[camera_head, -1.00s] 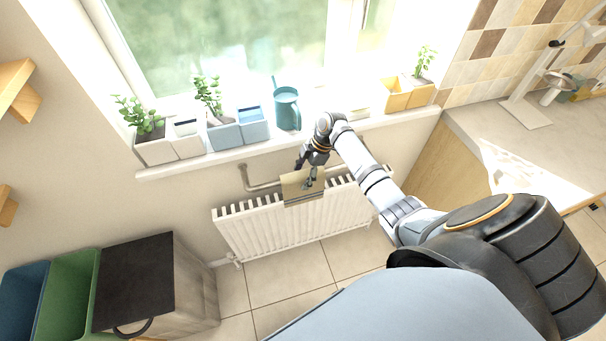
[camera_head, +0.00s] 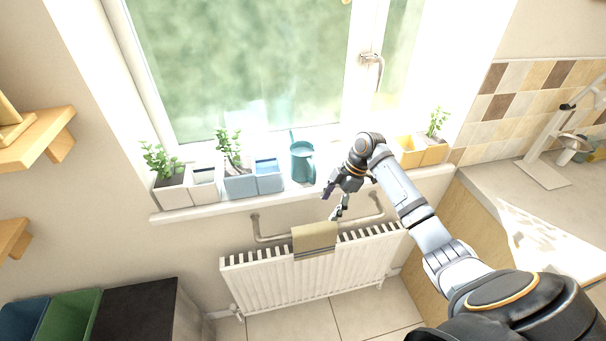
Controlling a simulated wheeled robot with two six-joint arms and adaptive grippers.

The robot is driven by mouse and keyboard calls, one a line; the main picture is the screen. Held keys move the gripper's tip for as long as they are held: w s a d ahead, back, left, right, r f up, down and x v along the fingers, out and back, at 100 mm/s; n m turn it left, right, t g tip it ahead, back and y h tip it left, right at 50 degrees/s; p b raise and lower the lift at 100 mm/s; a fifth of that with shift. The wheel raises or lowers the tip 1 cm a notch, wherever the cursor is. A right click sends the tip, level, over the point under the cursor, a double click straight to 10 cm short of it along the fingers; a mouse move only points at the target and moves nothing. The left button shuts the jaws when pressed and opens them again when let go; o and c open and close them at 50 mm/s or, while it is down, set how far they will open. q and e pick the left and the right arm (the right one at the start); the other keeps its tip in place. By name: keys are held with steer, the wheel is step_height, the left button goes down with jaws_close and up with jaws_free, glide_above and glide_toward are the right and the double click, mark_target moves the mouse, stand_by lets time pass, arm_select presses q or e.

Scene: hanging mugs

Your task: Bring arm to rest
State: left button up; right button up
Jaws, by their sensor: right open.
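My right arm reaches in from the lower right. Its gripper (camera_head: 334,204) is open and empty. It hangs in front of the windowsill, pointing down, above the radiator (camera_head: 310,270) and the folded tan towel (camera_head: 315,238) on it. I cannot tell its exact distance from them. My left gripper is out of view. A teal watering can or mug-like vessel (camera_head: 302,162) stands on the sill just left of my right wrist.
The windowsill (camera_head: 200,209) holds planters: white (camera_head: 174,194), blue (camera_head: 241,185) and yellow (camera_head: 408,156). A counter with a white stand (camera_head: 543,174) is at right. Wooden shelves (camera_head: 38,143) are at left. Green (camera_head: 65,318) and dark bins stand lower left. Floor before the radiator is clear.

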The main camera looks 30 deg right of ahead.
steer(key=s+a+f, duration=0.1)
steer(key=s+a+f+m, duration=0.1)
steer(key=s+f, duration=0.1)
steer(key=s+a+f+m+h, duration=0.1)
steer(key=a+f, duration=0.1)
steer(key=shift+s+a+f, duration=0.1)
steer(key=shift+s+f, duration=0.05)
steer(key=shift+f, duration=0.05)
steer(key=s+a+m+t+h, duration=0.1)
steer(key=s+a+m+h, duration=0.1)
steer(key=s+m, duration=0.5)
steer(key=s+a+m+t+h, duration=0.1)
steer(key=s+a+m+h, duration=0.15)
steer(key=s+m, duration=0.45)
steer(key=s+d+f+n, duration=0.1)
steer(key=s+f, duration=0.1)
steer(key=f, duration=1)
steer(key=s+d+f, duration=0.1)
steer(key=s+f, duration=0.1)
steer(key=f, duration=1)
steer(key=s+d+f+g, duration=0.1)
steer(key=s+f+g, duration=0.1)
steer(key=s+f, duration=1.5)
steer(key=shift+s+d+f, duration=0.2)
steer(key=shift+s+f, duration=0.2)
steer(key=shift+s, duration=0.45)
